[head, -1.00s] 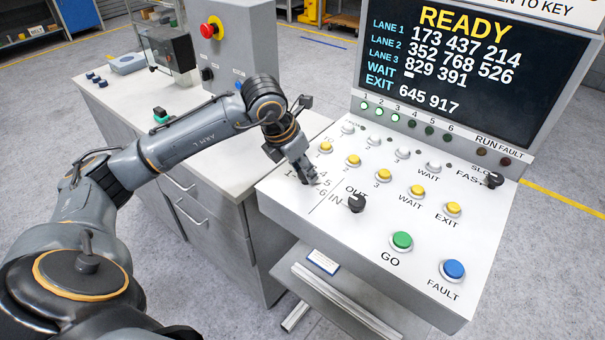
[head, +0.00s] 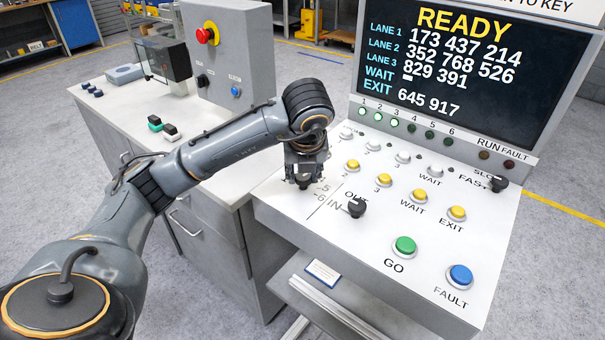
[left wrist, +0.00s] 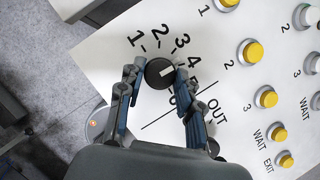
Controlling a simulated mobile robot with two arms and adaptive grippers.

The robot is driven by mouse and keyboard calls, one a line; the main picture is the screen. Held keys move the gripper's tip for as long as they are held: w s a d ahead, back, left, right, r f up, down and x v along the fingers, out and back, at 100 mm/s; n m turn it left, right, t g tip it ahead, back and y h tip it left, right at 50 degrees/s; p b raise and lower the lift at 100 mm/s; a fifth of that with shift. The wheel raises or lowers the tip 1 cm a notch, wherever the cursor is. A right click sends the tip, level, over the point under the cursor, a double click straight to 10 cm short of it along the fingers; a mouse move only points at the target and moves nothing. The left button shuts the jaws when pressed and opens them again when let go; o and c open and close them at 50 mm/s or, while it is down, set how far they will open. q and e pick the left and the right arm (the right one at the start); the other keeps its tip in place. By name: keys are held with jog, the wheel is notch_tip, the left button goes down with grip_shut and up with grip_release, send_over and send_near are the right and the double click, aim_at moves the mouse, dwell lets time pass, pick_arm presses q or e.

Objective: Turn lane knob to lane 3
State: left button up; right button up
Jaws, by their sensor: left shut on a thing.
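The lane knob (left wrist: 158,73) is a round dark knob with a white mark, beside a printed scale on the sloped white panel (head: 440,225). In the left wrist view its mark points up and right, toward the 3 and 4 side; I cannot tell exactly which number. My left gripper (left wrist: 157,72) points down at the panel and is shut on the lane knob, one finger on each side. In the head view my left gripper (head: 303,182) hides the knob and numbers 1 to 4. My right gripper is not in view.
The IN/OUT knob (head: 356,207) stands close to the right of my gripper. Yellow buttons (head: 384,180), a green GO button (head: 404,246) and a blue FAULT button (head: 460,276) are on the panel. The screen (head: 450,75) reads READY. A grey box with a red stop button (head: 207,33) is behind my arm.

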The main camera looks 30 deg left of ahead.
pick_arm(q)
jog(key=shift+w+d+r+n+g+y+p, duration=0.1)
jog(key=shift+r+n+g+y+p, duration=0.15)
jog(key=shift+n+p, duration=0.7)
jog(key=shift+f+n+g+y+p, duration=0.15)
jog(key=shift+n+g+y+p, duration=0.25)
jog(key=shift+n, duration=0.65)
jog(key=o, duration=1.1)
jog(key=shift+f, duration=0.1)
jog(key=shift+o, duration=0.2)
jog(key=v, duration=1.2)
